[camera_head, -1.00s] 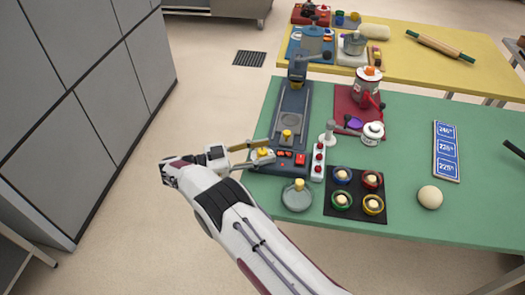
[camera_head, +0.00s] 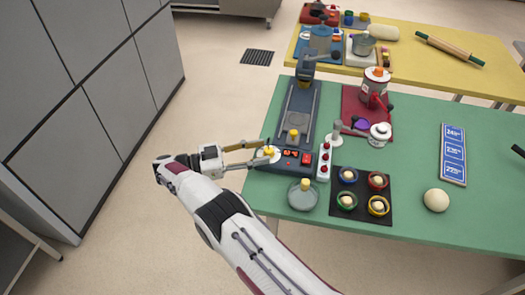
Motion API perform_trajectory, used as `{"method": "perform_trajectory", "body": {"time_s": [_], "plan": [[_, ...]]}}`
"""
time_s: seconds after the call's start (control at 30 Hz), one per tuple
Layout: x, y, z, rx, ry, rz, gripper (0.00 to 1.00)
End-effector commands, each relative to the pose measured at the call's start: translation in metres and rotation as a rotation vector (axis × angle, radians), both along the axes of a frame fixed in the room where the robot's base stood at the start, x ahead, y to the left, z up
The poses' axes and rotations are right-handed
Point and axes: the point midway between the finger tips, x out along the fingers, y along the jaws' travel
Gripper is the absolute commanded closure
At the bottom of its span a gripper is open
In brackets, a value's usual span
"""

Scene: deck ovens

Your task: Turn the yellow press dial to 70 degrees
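The yellow press dial (camera_head: 269,152) sits at the left end of the dark blue press (camera_head: 290,160), on a pale round base. My gripper (camera_head: 262,153) reaches in from the left, with one finger on the far side of the dial and one on the near side. The fingers are apart, with a clear gap between them. The tips are at or very near the dial; I cannot tell if they touch it. The dial's angle is too small to read.
Right of the dial are red buttons (camera_head: 307,159) and a white strip with red buttons (camera_head: 324,162). A round pot with a yellow knob (camera_head: 303,195) stands in front. A black mat (camera_head: 362,217) holds several coloured rings. The green table's left edge is beneath my gripper.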

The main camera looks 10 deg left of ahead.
Motion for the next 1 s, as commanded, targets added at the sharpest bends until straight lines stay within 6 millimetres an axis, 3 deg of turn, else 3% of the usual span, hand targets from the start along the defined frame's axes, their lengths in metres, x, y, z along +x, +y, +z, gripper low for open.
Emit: {"method": "perform_trajectory", "body": {"time_s": [0.43, 1.0], "plan": [[-0.008, 0.013, -0.001, 0.000, 0.001, 0.000, 0.61], [-0.007, 0.012, 0.037, 0.001, 0.000, 0.000, 0.61]]}}
